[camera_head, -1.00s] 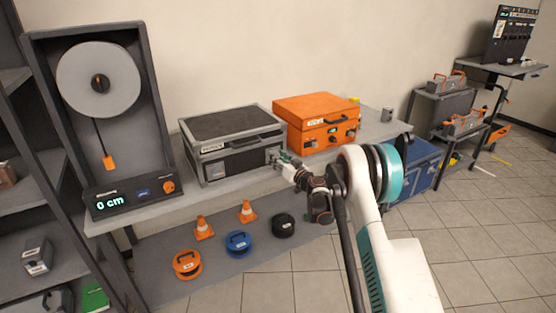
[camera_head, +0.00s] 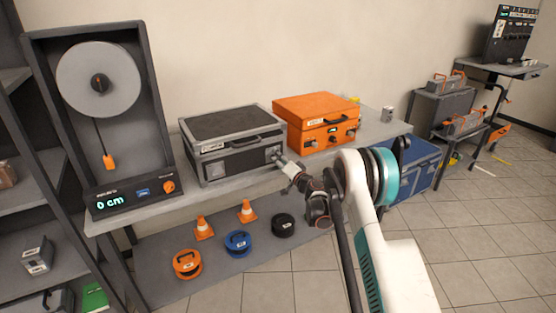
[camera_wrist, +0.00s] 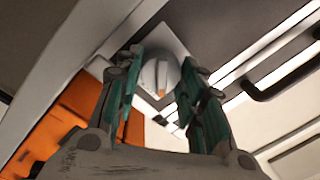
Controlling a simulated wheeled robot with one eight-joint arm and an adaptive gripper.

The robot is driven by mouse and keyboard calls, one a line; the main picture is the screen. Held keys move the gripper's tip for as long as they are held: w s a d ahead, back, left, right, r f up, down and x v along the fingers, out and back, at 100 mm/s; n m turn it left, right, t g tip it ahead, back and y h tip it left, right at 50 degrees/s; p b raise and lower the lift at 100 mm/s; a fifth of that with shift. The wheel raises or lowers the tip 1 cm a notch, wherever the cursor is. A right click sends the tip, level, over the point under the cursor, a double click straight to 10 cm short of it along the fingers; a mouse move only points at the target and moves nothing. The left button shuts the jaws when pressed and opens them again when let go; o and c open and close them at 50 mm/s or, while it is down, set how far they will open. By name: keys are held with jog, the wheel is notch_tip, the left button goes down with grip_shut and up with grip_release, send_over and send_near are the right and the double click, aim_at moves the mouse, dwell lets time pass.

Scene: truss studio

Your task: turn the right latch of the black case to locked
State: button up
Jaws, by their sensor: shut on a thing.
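The black case (camera_head: 228,124) stands closed on the workbench, with a dark lid, grey edges and a handle at the front. Its right latch shows in the wrist view as a round light-grey knob (camera_wrist: 158,74) with an orange mark, on a pale square plate. My gripper (camera_wrist: 161,82) has its teal-padded fingers on either side of this knob, shut on it. In the head view my gripper (camera_head: 278,158) reaches the right end of the case's front and hides the latch there. The orange mark points toward the gripper's palm in the wrist view.
An orange case (camera_head: 315,107) stands close right of the black case. A measuring stand with a dial (camera_head: 98,80) and a "0 cm" display is at the left. Cones and round weights sit on the lower shelf (camera_head: 215,285). A blue box (camera_head: 425,165) stands at right.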

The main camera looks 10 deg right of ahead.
jog(key=shift+f+m+h, duration=0.1)
jog(key=shift+m+h, duration=0.3)
jog(key=shift+m, duration=4.6)
jog(key=o, duration=1.1)
jog(key=v, duration=1.2)
jog(key=shift+a+f, duration=0.1)
jog(key=shift+f, duration=0.2)
